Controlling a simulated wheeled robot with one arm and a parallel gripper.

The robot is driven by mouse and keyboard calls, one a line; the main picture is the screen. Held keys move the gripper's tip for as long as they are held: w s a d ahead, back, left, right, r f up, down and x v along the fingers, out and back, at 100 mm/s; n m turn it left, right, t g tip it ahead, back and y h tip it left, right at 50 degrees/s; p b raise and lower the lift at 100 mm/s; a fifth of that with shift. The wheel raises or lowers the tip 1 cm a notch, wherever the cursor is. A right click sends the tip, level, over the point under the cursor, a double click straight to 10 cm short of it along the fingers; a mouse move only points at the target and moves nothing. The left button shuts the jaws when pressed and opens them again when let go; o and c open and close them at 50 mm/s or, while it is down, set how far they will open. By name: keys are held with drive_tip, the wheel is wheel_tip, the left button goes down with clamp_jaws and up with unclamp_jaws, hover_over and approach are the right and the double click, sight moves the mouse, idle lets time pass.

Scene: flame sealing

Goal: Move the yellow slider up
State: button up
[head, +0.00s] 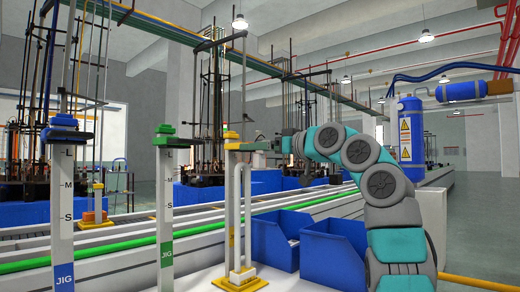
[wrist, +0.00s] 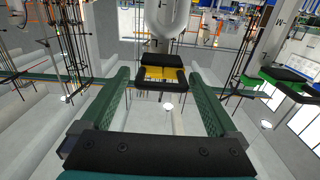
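The yellow slider (head: 240,146) sits near the top of the jig post that stands on a yellow base (head: 240,282), in the head view. A white U-shaped tube (head: 248,178) is just below it. In the wrist view the yellow slider (wrist: 160,73) shows with black parts around it, at the centre top. My gripper (head: 280,145) is just right of the slider, roughly level with it. In the wrist view my gripper (wrist: 160,78) is open, its green fingers spread to either side of the slider. Small gaps show; whether the fingertips reach past its edge is unclear.
A green slider (head: 165,136) and a blue slider (head: 64,127) top two more posts on the left, marked L, M, S. Blue bins (head: 334,243) stand right of the yellow base, under my arm. A blue tank (head: 411,130) stands at the back right.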

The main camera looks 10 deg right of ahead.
drive_tip(key=shift+b+v, duration=0.8)
drive_tip(key=shift+v, duration=3.15)
